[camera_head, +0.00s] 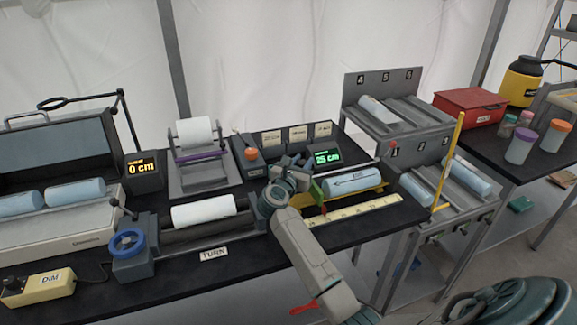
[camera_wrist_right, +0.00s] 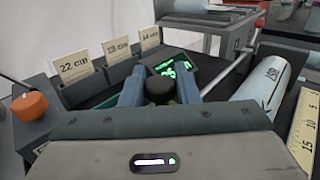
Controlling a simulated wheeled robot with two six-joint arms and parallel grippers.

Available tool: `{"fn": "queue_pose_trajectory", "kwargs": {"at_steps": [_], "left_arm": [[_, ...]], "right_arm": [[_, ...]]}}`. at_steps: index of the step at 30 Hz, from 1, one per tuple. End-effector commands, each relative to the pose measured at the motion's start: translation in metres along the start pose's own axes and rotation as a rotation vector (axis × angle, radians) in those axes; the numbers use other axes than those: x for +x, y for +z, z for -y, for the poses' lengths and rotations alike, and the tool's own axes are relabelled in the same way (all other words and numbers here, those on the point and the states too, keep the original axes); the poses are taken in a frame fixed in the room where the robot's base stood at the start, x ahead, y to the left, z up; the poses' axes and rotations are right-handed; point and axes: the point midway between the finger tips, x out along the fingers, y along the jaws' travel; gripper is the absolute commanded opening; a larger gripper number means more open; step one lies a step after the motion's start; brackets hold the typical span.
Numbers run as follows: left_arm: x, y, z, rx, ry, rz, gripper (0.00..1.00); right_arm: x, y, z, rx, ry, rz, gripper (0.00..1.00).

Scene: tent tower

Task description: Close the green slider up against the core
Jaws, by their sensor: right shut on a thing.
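The blue core (camera_head: 352,182) lies on its side in a yellow cradle; its pale side also shows in the right wrist view (camera_wrist_right: 268,88). The green slider (camera_head: 321,189) stands upright at the core's left end in the head view; I cannot tell whether they touch. My right gripper (camera_head: 294,163) is just left of and behind the slider. In the right wrist view its blue fingers (camera_wrist_right: 160,92) are shut on a dark round knob (camera_wrist_right: 159,89). Whatever joins the knob to the slider is hidden. My left gripper is not in view.
A green-lit display (camera_head: 326,157) stands close behind the gripper, and a yellow ruler strip (camera_head: 356,210) runs in front of the cradle. A white roll (camera_head: 203,210) lies to the left. Label cards (camera_wrist_right: 115,48) and an orange knob (camera_wrist_right: 30,105) stand left of the fingers.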

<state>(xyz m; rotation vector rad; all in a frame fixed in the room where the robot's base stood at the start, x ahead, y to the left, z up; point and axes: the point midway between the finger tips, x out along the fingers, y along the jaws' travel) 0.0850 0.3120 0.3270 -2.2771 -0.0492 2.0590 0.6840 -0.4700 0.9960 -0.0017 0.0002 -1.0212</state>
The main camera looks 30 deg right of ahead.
Motion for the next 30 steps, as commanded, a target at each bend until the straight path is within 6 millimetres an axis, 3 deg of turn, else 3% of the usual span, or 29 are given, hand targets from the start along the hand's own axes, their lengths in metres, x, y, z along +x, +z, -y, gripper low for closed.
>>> {"fn": "queue_pose_trajectory", "kwargs": {"at_steps": [3, 9, 21, 22, 24, 30], "left_arm": [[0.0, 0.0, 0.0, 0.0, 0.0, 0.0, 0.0], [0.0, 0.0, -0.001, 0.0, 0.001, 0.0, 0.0], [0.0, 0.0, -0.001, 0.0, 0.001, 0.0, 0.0], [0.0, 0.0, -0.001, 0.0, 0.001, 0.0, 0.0], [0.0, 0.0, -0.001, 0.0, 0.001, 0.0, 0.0], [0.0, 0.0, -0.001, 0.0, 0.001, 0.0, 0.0]], "right_arm": [[0.024, 0.002, 0.024, -0.006, -0.003, 0.007, 0.0], [0.047, 0.001, 0.047, -0.003, -0.002, 0.004, 0.0], [0.051, 0.001, 0.051, 0.0, -0.001, 0.001, 0.0], [0.051, 0.001, 0.051, -0.001, -0.001, 0.001, 0.34], [0.051, 0.001, 0.051, -0.001, -0.001, 0.001, 0.48], [0.051, 0.001, 0.051, -0.001, 0.0, 0.001, 0.48]]}}
